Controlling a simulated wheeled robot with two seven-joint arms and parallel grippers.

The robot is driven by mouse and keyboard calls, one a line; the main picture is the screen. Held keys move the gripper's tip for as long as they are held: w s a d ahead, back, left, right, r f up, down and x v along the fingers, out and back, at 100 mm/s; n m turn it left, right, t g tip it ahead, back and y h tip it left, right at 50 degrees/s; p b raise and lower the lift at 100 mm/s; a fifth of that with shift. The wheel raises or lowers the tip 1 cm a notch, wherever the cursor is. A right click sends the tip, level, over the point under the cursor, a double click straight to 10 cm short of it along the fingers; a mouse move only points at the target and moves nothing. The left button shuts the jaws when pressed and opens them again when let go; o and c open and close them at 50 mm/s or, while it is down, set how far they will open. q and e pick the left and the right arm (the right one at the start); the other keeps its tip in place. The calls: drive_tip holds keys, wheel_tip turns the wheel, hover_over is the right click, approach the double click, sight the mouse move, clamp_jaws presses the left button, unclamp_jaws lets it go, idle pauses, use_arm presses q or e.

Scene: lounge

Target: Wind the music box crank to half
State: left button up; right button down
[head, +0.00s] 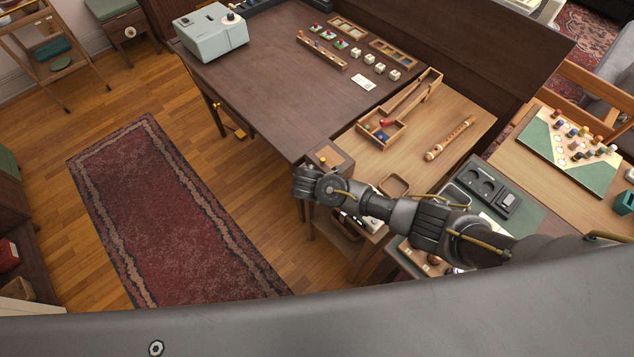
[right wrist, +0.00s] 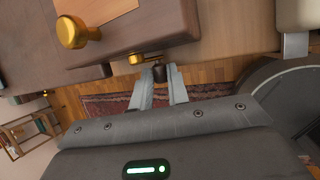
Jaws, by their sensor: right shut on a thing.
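The music box is a small brown wooden box (head: 341,166) at the front corner of the tables. In the right wrist view its brown side (right wrist: 160,28) is close, with a lighter panel and a brass knob (right wrist: 75,32) on top. A brass crank hub (right wrist: 136,59) sticks out of its side, with a dark crank grip (right wrist: 159,73) beside it. My right gripper (right wrist: 160,82) is shut on the dark crank grip, one finger on each side. In the head view my right gripper (head: 304,183) is just in front of the box and hides the crank. My left gripper is out of view.
A wooden flute (head: 450,138) and a divided wooden tray (head: 382,134) lie on the light table right of the box. A grey-green machine (head: 212,35) stands at the back left. A red rug (head: 165,215) lies on open floor to the left.

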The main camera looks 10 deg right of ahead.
drive_tip(key=shift+w+r, duration=0.15)
drive_tip(key=c, duration=1.3)
unclamp_jaws()
drive_tip(key=shift+c, duration=0.2)
drive_tip(key=v, duration=1)
drive_tip(key=shift+s+r, duration=0.2)
drive_tip(key=shift+r, duration=0.1)
drive_tip(key=shift+a, duration=0.1)
